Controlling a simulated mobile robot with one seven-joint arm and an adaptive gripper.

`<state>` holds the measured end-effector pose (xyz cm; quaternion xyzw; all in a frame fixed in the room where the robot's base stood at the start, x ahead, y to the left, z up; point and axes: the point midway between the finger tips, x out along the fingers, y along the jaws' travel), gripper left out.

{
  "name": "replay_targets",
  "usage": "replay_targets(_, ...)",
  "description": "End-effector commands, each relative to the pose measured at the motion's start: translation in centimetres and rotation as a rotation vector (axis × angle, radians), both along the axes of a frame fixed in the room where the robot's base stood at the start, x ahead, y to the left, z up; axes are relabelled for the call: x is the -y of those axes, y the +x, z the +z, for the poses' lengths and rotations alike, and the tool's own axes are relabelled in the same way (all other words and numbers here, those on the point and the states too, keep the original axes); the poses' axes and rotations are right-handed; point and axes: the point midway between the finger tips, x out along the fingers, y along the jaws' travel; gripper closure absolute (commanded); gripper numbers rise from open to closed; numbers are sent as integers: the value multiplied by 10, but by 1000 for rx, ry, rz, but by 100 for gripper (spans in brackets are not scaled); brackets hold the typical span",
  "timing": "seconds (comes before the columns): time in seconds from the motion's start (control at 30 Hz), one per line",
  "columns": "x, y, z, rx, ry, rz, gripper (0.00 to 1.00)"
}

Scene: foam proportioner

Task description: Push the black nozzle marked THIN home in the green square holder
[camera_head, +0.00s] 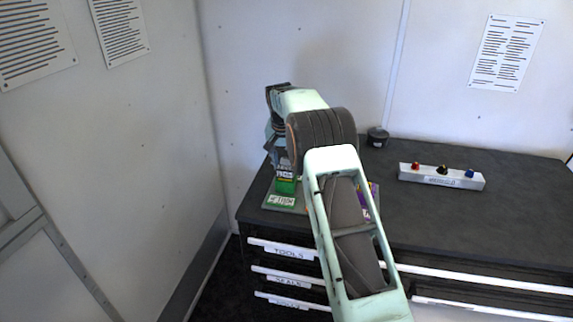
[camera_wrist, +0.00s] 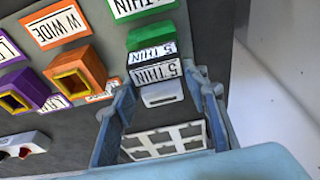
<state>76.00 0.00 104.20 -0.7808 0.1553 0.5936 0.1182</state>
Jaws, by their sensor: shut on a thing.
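The black nozzle (camera_wrist: 154,72) with white labels reading "5 THIN" is between the fingers of my gripper (camera_wrist: 160,90) in the wrist view. The fingers are shut on its two sides. The green square holder (camera_wrist: 150,36) is directly beyond the nozzle, in line with it, and a green-edged THIN plate (camera_wrist: 140,8) lies beyond that. In the head view the nozzle (camera_head: 284,173) is right above the green holder (camera_head: 286,186), at the left end of the bench. The nozzle's end hides the holder's mouth, so I cannot tell how deep it sits.
An orange holder (camera_wrist: 77,72) and a purple holder (camera_wrist: 24,90) stand left of the green one in the wrist view. A pale rail with coloured knobs (camera_head: 440,178) and a small dark pot (camera_head: 377,137) are on the bench (camera_head: 510,215). The wall is close on the left.

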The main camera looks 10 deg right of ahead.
Motion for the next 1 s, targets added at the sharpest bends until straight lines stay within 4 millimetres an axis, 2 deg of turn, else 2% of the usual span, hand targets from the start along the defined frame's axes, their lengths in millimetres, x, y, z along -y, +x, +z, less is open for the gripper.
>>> replay_targets(0.97,0,0,-10,0,0,0,84)
replay_targets(1.0,0,0,-10,0,0,0,57)
